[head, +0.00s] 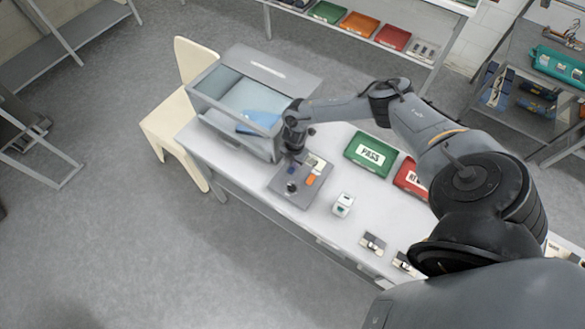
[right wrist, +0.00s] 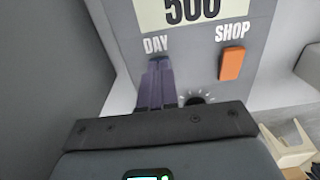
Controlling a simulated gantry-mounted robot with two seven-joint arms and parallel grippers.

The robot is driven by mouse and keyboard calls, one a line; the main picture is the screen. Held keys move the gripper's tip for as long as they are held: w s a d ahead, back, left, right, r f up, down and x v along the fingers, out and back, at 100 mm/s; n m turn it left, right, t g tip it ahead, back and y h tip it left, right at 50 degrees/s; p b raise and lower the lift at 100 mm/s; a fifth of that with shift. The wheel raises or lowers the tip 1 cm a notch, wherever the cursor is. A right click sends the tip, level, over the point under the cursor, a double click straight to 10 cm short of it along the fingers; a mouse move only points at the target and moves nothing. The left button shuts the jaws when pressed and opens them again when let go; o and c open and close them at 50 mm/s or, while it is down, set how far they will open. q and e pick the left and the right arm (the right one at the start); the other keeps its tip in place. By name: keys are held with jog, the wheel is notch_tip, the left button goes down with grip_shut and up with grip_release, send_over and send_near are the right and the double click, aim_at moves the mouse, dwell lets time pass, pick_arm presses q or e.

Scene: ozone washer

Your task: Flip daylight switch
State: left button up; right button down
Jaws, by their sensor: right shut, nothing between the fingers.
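The control panel (head: 300,192) lies on the table beside the grey light booth. In the right wrist view the panel face (right wrist: 205,62) shows the labels DAY and SHOP under a display reading 500. An orange switch (right wrist: 232,64) sits below SHOP. My right gripper (head: 295,152) is over the far edge of the panel. In the right wrist view its fingers (right wrist: 158,64) are shut and empty, with their tips just below the DAY label. They cover the place where the daylight switch would be, so its position and any contact are hidden. My left gripper is not in view.
A dark knob (right wrist: 198,100) sits right of my fingers. The open booth (head: 270,69) holds a blue item (head: 258,124). A green PASS tray (head: 370,153), a red tray (head: 408,178) and a small white box (head: 343,204) are on the table. A cream chair (head: 165,122) stands left.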

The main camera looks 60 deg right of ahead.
jog(key=shift+r, duration=0.15)
jog(key=shift+r+p, duration=0.5)
jog(key=shift+p, duration=0.15)
notch_tip(320, 180, up, 6)
jog(key=p, duration=0.5)
jog(key=shift+f, duration=0.15)
jog(key=shift+a, duration=0.1)
